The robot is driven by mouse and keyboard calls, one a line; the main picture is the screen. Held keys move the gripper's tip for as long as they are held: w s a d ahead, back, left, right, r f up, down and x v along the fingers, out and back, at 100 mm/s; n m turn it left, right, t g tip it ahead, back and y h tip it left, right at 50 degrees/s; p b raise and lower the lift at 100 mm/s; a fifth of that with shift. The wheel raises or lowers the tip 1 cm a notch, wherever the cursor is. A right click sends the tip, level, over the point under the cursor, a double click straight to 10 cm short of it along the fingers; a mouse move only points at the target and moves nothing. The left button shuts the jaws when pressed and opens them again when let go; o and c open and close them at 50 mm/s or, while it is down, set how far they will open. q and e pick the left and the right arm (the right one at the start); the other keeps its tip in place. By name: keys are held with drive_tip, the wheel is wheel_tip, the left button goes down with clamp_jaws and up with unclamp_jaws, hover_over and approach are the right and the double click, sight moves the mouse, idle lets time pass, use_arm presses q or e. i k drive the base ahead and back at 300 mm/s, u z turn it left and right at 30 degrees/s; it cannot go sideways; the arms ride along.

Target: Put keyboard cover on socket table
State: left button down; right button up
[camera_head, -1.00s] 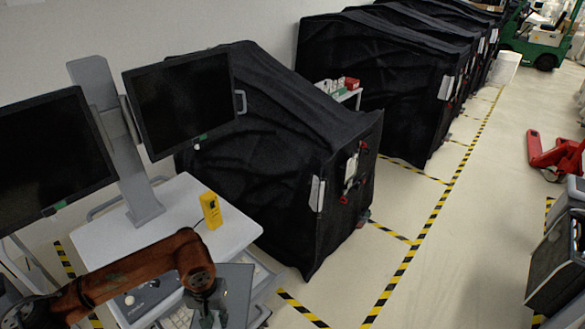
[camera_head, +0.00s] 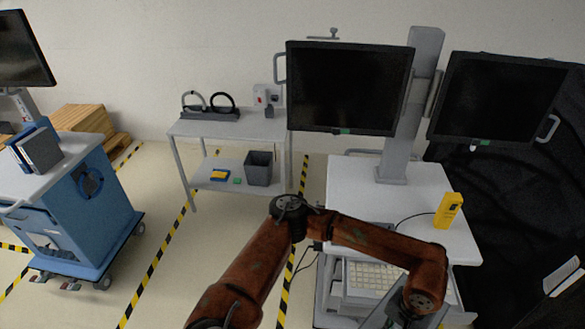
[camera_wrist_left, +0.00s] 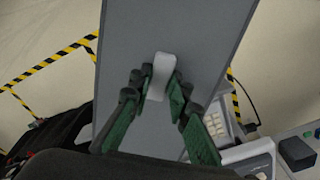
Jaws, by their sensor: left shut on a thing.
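The keyboard cover (camera_wrist_left: 205,40) is a flat grey panel with a small pale handle (camera_wrist_left: 163,66), seen close up in the left wrist view. My left gripper (camera_wrist_left: 160,82) has its green-padded fingers shut on that handle. In the head view the left gripper is at the bottom edge, partly cut off, in front of the cart's keyboard (camera_head: 372,276). The socket table (camera_head: 187,130) is the pale two-level table against the wall, left of the cart, with a wall socket box (camera_head: 268,95) above its right end. My right gripper is not in view.
The monitor cart (camera_head: 345,175) carries two screens and a yellow device (camera_head: 448,210). A black clip rack (camera_head: 210,113) stands on the socket table's top. A dark bin (camera_head: 258,168) sits on its lower shelf. A blue cart (camera_head: 90,190) stands at left, with open floor between.

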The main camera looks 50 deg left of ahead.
sight(240, 130)
drive_tip(key=u, duration=0.1)
drive_tip(key=k, duration=0.3)
drive_tip(key=u, duration=1.85)
drive_tip(key=i, duration=1.1)
drive_tip(key=u, duration=1.05)
drive_tip(key=i, duration=2)
drive_tip(key=z, duration=0.3)
drive_tip(key=i, duration=1.05)
drive_tip(key=z, duration=1.55)
drive_tip(key=i, duration=0.75)
drive_tip(key=z, duration=0.85)
